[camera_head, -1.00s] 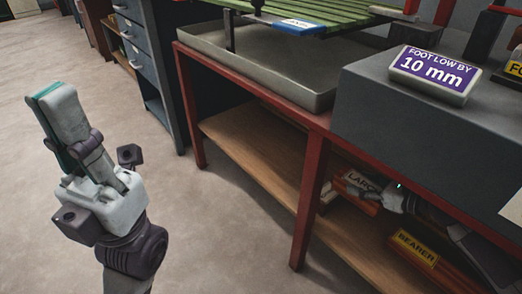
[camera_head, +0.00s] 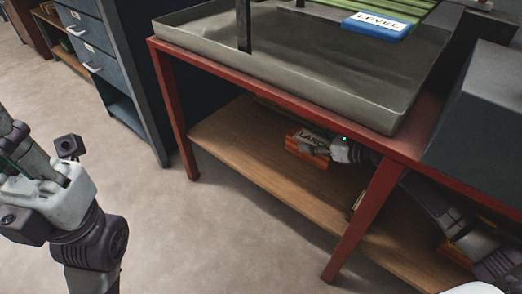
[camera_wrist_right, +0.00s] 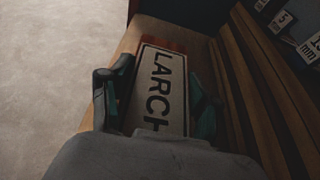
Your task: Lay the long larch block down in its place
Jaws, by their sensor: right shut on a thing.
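The larch block (camera_head: 304,146) is orange-red with a white label whose first letters show in the head view. In the right wrist view the label on the larch block (camera_wrist_right: 160,88) reads LARCH. My right gripper (camera_head: 322,150) is under the bench and shut on the block, one finger on each side of it in the right wrist view. The block is over the wooden lower shelf (camera_head: 235,150); I cannot tell whether it touches it. My left gripper (camera_head: 20,150) is at the left edge, fingers partly cut off, away from the bench.
The red bench frame (camera_head: 362,225) has a leg right of the block. A grey tray (camera_head: 300,85) stands on top. Long wooden pieces (camera_wrist_right: 265,90) lie right of the block in the wrist view. The shelf's left part looks clear. A drawer cabinet (camera_head: 105,75) stands at left.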

